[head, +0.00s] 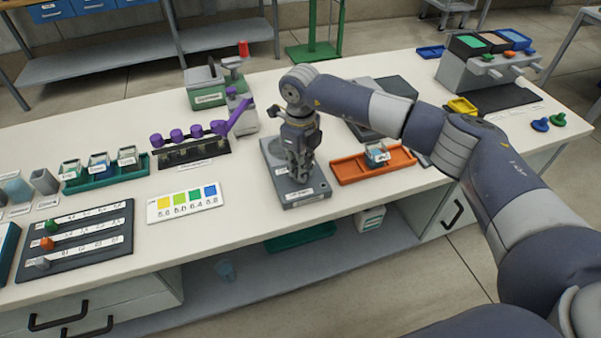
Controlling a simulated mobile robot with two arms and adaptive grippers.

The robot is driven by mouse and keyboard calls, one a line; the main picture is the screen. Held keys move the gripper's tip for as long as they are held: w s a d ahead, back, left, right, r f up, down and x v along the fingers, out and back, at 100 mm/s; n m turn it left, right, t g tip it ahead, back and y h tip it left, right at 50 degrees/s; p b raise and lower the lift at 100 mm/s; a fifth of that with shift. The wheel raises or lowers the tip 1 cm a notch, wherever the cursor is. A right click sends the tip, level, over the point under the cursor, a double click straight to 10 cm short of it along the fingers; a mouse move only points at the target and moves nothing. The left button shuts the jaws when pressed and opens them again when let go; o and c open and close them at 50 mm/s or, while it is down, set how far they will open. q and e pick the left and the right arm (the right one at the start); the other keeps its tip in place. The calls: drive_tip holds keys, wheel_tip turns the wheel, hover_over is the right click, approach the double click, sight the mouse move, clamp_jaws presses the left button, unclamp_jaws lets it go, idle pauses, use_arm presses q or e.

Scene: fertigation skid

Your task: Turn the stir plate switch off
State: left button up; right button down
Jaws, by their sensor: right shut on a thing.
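The stir plate (276,157) is a flat grey unit on the white bench, left of the orange tray, with a small label on its front edge. My right gripper (301,178) points down over the front part of the plate. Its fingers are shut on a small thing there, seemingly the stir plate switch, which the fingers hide. I cannot tell the switch's position. My left gripper is not in view.
An orange tray (349,172) with a small clear container (376,152) stands close on the right. A colour chart (185,203) lies to the left. Behind it is a rack with purple-handled items (190,150). Bare bench lies between chart and plate.

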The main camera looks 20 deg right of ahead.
drive_tip(key=shift+w+n+b, duration=0.1)
drive_tip(key=shift+n+b, duration=0.35)
drive_tip(key=shift+n, duration=0.35)
drive_tip(key=shift+r, duration=0.15)
drive_tip(key=c, duration=1.7)
unclamp_jaws()
wheel_tip(320, 180, up, 12)
drive_tip(key=shift+f, duration=0.1)
